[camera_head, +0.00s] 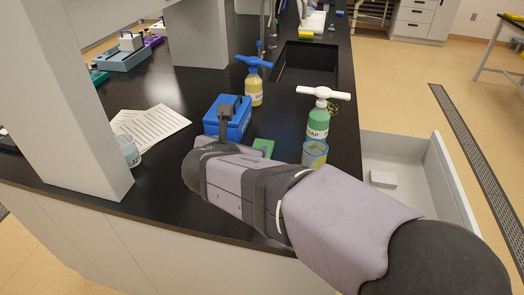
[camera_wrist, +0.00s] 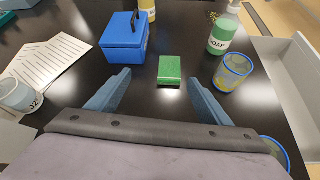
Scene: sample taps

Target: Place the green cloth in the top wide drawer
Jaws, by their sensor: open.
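The green cloth (camera_wrist: 169,70) is a small, flat green block on the black bench top in the wrist view. In the head view the cloth (camera_head: 264,146) shows partly behind my arm. My gripper (camera_wrist: 160,78) is open and empty, its two blue-grey fingers spread on either side of the near side of the cloth, apart from it. An open drawer (camera_head: 445,178) sticks out at the right of the bench. Its wall (camera_wrist: 292,75) also shows at the right of the wrist view.
A blue box (camera_wrist: 124,38) stands beyond the left finger. A green soap bottle (camera_head: 318,122) and a blue-rimmed mesh cup (camera_head: 315,152) stand between cloth and drawer. A yellow bottle (camera_head: 254,90), papers (camera_head: 152,125) and a beaker (camera_head: 129,150) are around. The drawer holds a small white block (camera_head: 383,178).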

